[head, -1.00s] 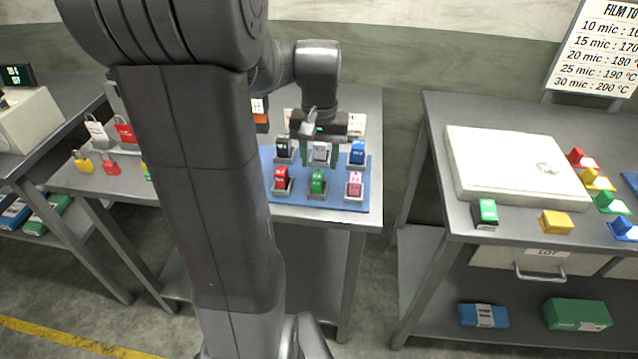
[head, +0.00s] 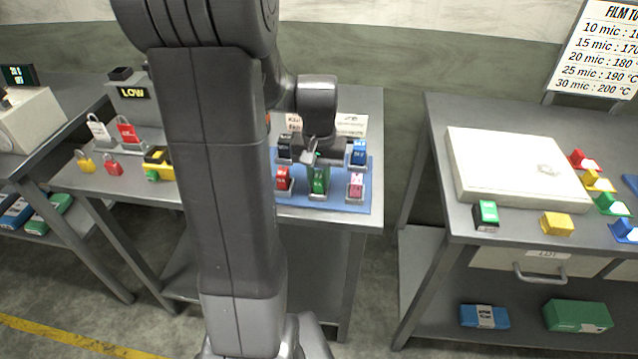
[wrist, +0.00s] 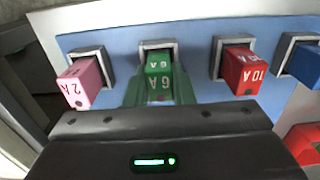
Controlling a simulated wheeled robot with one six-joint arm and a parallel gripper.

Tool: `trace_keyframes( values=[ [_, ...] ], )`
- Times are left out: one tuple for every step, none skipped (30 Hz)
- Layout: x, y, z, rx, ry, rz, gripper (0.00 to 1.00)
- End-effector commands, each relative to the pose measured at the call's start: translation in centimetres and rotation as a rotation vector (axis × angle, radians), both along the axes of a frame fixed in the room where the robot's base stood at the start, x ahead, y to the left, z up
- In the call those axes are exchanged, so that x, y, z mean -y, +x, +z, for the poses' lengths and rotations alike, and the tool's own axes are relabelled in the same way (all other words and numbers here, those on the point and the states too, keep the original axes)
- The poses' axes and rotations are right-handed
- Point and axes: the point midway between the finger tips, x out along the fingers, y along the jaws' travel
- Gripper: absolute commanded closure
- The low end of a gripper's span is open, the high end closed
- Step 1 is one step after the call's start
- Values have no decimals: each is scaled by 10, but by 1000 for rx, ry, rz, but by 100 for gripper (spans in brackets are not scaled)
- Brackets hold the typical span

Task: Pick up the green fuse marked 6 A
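The green fuse marked 6 A (wrist: 159,68) sits upright in its grey holder on the blue board, in the front row between a pink and a red fuse. It also shows in the head view (head: 319,182), below my gripper. My gripper (wrist: 160,92) is down over it, with one green finger along each side. No gap shows between fingers and fuse, so the gripper looks shut on it. The fuse is still in its holder.
The pink 2 A fuse (wrist: 78,85) and red 10 A fuse (wrist: 248,72) stand close on either side. A blue fuse (head: 359,152) and a black one (head: 285,146) stand in the back row. The right-hand table holds a white slab (head: 515,168).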

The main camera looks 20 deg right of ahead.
Motion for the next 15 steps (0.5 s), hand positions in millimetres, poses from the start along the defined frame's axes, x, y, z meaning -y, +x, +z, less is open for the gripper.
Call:
trace_keyframes(
  values=[
    [0, 0, 0, 0, 0, 0, 98],
    [0, 0, 0, 0, 0, 0, 100],
    [0, 0, 0, 0, 0, 0, 100],
    [0, 0, 0, 0, 0, 0, 100],
    [0, 0, 0, 0, 0, 0, 100],
    [0, 0, 0, 0, 0, 0, 100],
    [0, 0, 0, 0, 0, 0, 100],
    [0, 0, 0, 0, 0, 0, 100],
    [0, 0, 1, 1, -1, 0, 100],
    [0, 0, 3, 1, -1, 0, 100],
    [0, 0, 5, 2, -1, 0, 100],
    [0, 1, 9, 3, -2, 0, 100],
    [0, 1, 13, 3, -2, 0, 100],
    [0, 1, 18, 3, -2, 0, 100],
    [1, 1, 26, 5, -3, 0, 100]
  ],
)
